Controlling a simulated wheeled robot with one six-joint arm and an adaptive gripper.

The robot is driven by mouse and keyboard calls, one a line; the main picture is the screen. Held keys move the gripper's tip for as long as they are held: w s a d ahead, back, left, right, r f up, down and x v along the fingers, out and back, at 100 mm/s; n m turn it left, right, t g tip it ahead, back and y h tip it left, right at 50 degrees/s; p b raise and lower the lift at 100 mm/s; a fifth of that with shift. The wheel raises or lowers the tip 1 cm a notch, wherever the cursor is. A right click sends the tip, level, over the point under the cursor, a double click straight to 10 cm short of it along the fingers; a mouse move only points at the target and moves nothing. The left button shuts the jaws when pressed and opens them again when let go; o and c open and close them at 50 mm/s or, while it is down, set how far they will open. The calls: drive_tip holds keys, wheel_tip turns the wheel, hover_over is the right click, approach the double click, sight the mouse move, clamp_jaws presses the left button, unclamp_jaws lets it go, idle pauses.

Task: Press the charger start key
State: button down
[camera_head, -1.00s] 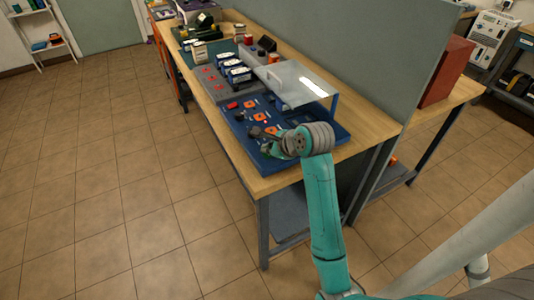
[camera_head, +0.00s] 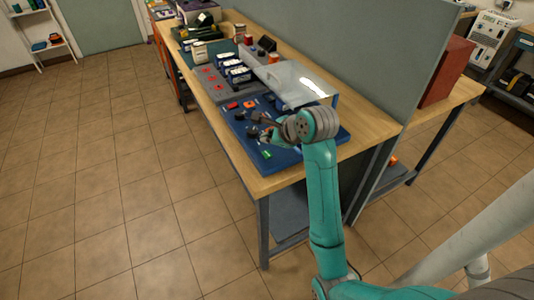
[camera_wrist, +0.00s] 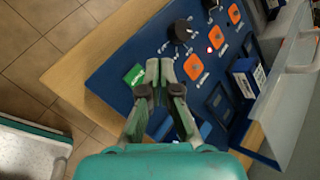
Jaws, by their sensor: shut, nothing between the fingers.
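A green key (camera_wrist: 134,75) with small white marks sits near the edge of the blue control panel (camera_wrist: 112,82). It also shows in the head view (camera_head: 266,154), near the panel's front corner. My gripper (camera_wrist: 160,68) is shut and empty over the panel. How high the tips are above the panel I cannot tell. In the head view my wrist hides part of the panel.
Beside the fingertips are orange keys (camera_wrist: 193,66), black knobs (camera_wrist: 180,30) and a small lit red lamp (camera_wrist: 210,49). A clear raised cover (camera_head: 296,84) stands over the panel's far side. A grey partition (camera_head: 350,65) runs behind the bench.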

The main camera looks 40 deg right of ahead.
drive_tip(key=shift+r, duration=0.85)
idle(0.3)
